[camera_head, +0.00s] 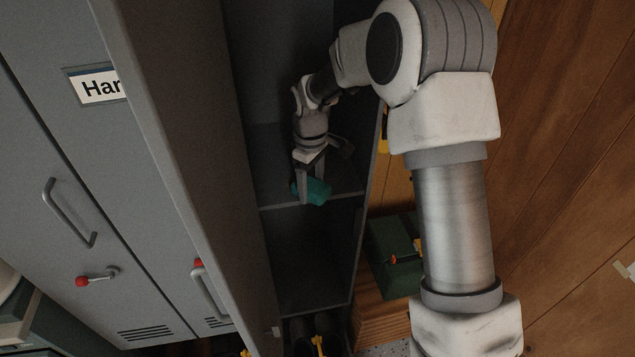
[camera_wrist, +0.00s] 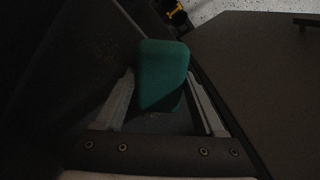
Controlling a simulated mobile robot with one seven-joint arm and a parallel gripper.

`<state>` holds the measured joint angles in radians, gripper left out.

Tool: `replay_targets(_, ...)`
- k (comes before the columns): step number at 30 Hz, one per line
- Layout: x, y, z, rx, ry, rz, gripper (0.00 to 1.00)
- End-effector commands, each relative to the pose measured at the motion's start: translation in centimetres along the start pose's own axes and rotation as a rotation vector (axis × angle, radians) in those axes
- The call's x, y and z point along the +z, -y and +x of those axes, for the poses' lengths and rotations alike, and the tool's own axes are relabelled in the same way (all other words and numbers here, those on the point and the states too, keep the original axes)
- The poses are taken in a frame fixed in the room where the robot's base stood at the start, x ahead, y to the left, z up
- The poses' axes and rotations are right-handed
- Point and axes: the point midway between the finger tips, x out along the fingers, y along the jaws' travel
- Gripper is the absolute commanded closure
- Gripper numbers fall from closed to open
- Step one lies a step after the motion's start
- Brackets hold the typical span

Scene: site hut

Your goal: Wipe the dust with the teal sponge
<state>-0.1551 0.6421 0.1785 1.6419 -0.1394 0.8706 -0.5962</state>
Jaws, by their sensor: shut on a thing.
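The teal sponge (camera_head: 315,191) is held in my gripper (camera_head: 312,185) inside the open grey locker, at the front part of a shelf (camera_head: 280,204). In the wrist view the sponge (camera_wrist: 162,75) sits between the two fingers of my gripper (camera_wrist: 163,100), which are shut on it. I cannot tell whether the sponge touches the shelf. A faint brownish speck (camera_wrist: 152,114) shows just below the sponge in the wrist view; I cannot tell whether it is dust. No dust can be made out clearly in the dark locker.
The open locker door (camera_head: 165,100) stands left of my arm. A lower compartment (camera_head: 312,255) is below the shelf. A green box (camera_head: 393,262) sits right of the locker, near the wooden wall (camera_head: 560,150).

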Motion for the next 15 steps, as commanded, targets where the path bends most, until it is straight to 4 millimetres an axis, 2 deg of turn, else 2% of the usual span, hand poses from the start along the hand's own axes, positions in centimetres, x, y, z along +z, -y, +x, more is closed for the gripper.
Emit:
replay_targets(4,-0.5,0.3,0.0,-0.002,0.001,-0.001,0.73)
replay_targets(15,-2.3,-1.6,-0.2,-0.001,0.001,-0.001,0.73)
